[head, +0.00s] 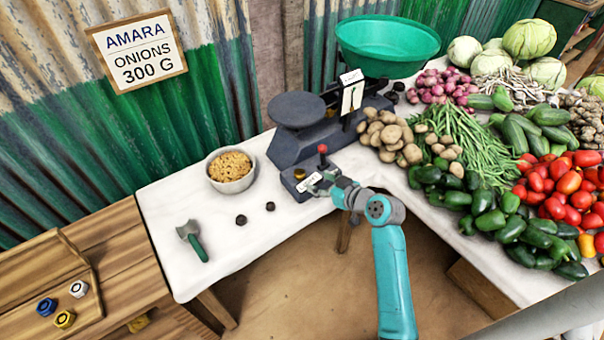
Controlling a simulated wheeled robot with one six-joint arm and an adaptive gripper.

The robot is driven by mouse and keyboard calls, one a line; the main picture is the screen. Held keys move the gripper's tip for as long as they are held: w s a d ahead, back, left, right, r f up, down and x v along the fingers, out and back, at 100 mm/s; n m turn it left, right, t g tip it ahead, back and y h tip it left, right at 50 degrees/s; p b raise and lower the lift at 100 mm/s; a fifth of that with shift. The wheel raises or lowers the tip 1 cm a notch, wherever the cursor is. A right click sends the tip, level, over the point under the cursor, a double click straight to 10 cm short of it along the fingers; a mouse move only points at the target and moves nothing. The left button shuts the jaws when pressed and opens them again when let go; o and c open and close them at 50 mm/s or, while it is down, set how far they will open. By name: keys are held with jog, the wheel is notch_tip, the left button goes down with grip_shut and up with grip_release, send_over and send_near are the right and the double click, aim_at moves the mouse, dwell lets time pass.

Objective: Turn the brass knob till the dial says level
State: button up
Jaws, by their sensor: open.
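The balance scale (297,148) is dark grey and stands on the white-covered table, with a flat round plate at its left and a green pan (388,42) at its back right. The brass knob (300,173) is a small golden spot on the low front part of the scale. A white upright dial card (352,94) stands near the middle of the scale; its reading is too small to tell. My gripper (318,184) is open, just right of and below the knob, by a small white label (307,183). I cannot tell whether it touches anything.
A red-tipped lever (322,149) stands close above my gripper. Potatoes (389,136) and green beans (450,135) lie to the right. A bowl of yellowish pieces (231,170), small dark weights (241,219) and a green-handled tool (192,240) are at left. The table's front left is mostly clear.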

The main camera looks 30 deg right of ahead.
aim_at(301, 173)
jog(key=x, duration=0.9)
jog(key=shift+w, duration=0.15)
jog(key=c, duration=1.1)
